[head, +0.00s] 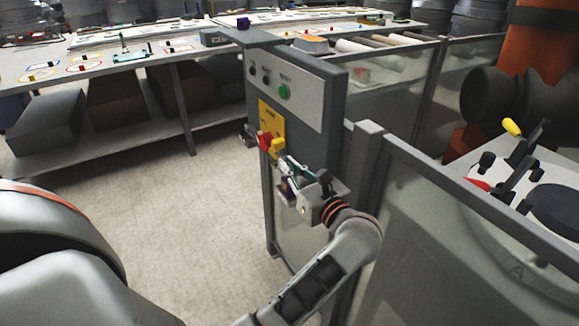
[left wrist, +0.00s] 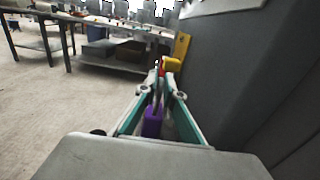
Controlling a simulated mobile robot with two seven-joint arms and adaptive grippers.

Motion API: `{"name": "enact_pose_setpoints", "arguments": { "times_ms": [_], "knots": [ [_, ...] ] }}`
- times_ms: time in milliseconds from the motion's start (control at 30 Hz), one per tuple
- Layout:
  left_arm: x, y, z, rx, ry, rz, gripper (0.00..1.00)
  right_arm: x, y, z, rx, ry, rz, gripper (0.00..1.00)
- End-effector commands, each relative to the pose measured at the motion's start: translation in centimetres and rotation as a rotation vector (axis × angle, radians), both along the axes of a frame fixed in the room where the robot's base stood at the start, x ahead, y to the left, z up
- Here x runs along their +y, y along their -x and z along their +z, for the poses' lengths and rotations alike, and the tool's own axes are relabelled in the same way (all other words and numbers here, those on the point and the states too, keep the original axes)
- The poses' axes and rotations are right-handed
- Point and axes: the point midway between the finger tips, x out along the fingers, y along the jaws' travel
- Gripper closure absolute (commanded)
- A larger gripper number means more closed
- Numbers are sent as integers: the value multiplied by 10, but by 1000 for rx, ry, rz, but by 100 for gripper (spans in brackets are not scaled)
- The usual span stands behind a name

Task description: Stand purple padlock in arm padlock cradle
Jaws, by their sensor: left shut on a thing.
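My left gripper (head: 284,179) is shut on the purple padlock (head: 286,187), just in front of the grey control post. In the left wrist view, the purple padlock (left wrist: 153,122) sits between the two teal-lined fingers of the left gripper (left wrist: 161,88); part of it is hidden by them. A small purple thing (head: 243,22) sits on top of the control post, too small to tell what it is. I cannot pick out the arm padlock cradle with certainty. My right gripper is not in view.
The control post (head: 332,100) has a green button (head: 284,91), a yellow plate (head: 268,119) and a red knob (head: 264,141). A fence rail (head: 450,180) runs right from it. A long table (head: 100,66) holds small items behind. The floor at left is clear.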

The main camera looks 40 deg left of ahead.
Motion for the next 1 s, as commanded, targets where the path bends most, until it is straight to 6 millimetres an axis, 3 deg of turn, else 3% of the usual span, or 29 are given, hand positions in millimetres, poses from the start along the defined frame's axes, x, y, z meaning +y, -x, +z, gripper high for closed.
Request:
{"name": "enact_pose_setpoints", "arguments": {
  "times_ms": [33, 100, 533, 1000],
  "knots": [
    [0, 0, 1, -1, -1, 0, 84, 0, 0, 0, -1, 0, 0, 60],
    [0, 0, 1, -1, -1, 0, 72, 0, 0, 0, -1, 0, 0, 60],
    [0, 0, 7, -1, 2, 0, 72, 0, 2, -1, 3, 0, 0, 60],
    [0, 0, 86, -4, 3, 0, 72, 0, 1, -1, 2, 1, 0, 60]
  ]
}}
